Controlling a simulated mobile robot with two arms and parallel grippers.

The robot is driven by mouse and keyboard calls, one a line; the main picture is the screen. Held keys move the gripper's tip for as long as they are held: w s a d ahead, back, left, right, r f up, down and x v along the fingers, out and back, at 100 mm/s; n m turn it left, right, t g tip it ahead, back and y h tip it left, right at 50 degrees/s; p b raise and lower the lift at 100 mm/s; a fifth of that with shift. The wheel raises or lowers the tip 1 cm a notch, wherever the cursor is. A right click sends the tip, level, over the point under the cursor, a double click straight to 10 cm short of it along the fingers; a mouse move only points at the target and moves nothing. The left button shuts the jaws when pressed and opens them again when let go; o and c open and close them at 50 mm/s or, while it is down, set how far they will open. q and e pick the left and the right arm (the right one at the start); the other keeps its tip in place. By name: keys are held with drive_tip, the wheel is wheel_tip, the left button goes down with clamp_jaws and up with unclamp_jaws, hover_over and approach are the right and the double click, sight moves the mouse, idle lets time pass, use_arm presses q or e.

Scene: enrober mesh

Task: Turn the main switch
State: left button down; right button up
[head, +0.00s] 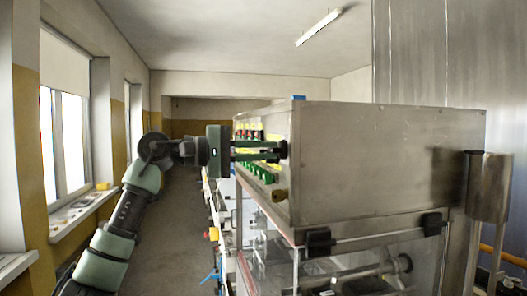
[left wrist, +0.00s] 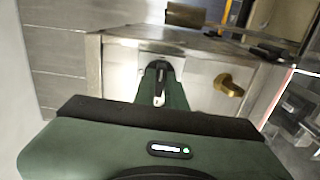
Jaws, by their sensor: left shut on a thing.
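The main switch (head: 283,149) is a dark knob on the end face of the steel machine housing, partly hidden by my fingers. In the left wrist view the dark switch (left wrist: 157,67) shows between and just beyond the fingertips. My left gripper (head: 276,150) reaches in from the left, its two green fingers above and below the switch, and is shut on it. In the left wrist view the fingers of my left gripper (left wrist: 160,84) point at the panel. My right gripper is not in view.
A brass knob (head: 279,195) sits below the switch; it also shows in the left wrist view (left wrist: 230,87). The steel housing (head: 380,160) fills the right. The aisle floor (head: 178,225) on the left is clear.

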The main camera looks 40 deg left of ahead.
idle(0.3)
use_arm(q)
drive_tip(key=c, duration=1.5)
unclamp_jaws()
drive_tip(key=shift+w+d, duration=0.1)
drive_tip(key=shift+o, duration=0.2)
drive_tip(key=b+v, duration=0.3)
drive_tip(key=v, duration=0.5)
